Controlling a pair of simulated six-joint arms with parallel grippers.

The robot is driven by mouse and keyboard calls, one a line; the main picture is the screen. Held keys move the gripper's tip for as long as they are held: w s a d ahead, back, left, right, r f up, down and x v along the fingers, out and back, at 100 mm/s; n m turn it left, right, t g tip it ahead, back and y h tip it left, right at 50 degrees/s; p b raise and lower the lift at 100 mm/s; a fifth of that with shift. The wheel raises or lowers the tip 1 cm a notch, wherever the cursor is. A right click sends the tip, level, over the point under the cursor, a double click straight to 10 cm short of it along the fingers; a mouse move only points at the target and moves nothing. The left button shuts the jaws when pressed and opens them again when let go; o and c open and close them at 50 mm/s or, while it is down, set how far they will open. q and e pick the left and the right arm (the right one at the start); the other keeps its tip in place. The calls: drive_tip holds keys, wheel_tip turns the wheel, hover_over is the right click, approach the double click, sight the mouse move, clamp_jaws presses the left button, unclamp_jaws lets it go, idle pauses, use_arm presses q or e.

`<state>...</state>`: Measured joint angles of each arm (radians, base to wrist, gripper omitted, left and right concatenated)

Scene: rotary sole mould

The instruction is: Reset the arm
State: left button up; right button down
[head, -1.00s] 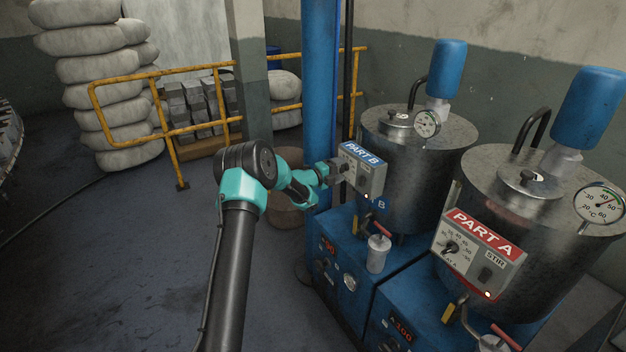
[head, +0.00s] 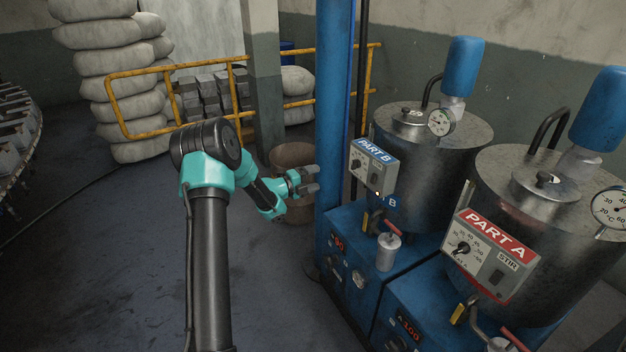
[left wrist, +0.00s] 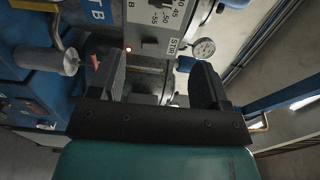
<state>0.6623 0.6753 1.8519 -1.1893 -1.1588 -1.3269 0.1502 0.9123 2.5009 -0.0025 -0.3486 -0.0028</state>
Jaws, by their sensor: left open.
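My left arm (head: 210,240) reaches up from the bottom of the head view, teal and black. Its left gripper (head: 312,180) is left of the PART B control box (head: 373,166), apart from it, with nothing between the fingers. In the left wrist view the two dark fingers of the gripper (left wrist: 160,85) stand wide apart, with the box's dial and STIR switch (left wrist: 172,42) seen beyond them. A small lamp on the PART B box glows orange. My right gripper does not show.
Two steel tanks, PART B (head: 428,170) and PART A (head: 530,215), stand on blue cabinets (head: 345,262) at the right. A blue post (head: 333,90) rises close to the gripper. A brown drum (head: 290,157) and yellow railing (head: 150,132) stand behind.

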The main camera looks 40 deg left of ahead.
use_arm(q)
drive_tip(key=shift+f, duration=0.1)
idle(0.4)
drive_tip(key=s+d+f+n+g+y, duration=0.1)
drive_tip(key=s+d+f+n+g, duration=0.3)
drive_tip(key=d+f+n, duration=0.5)
drive_tip(key=s+d+f+n+g+y, duration=0.2)
drive_tip(key=s+d+f+n+g, duration=0.3)
drive_tip(key=d+f, duration=0.6)
drive_tip(key=s+d+f+n+g, duration=0.3)
drive_tip(key=s+d+n, duration=0.2)
drive_tip(key=s, duration=0.6)
drive_tip(key=s+d+f+n+g, duration=0.3)
drive_tip(key=s+d+n, duration=0.2)
drive_tip(key=s+d, duration=0.3)
drive_tip(key=s, duration=0.2)
drive_tip(key=shift+s+f+g, duration=0.3)
drive_tip(key=shift+s+g, duration=0.05)
drive_tip(key=shift+g, duration=0.05)
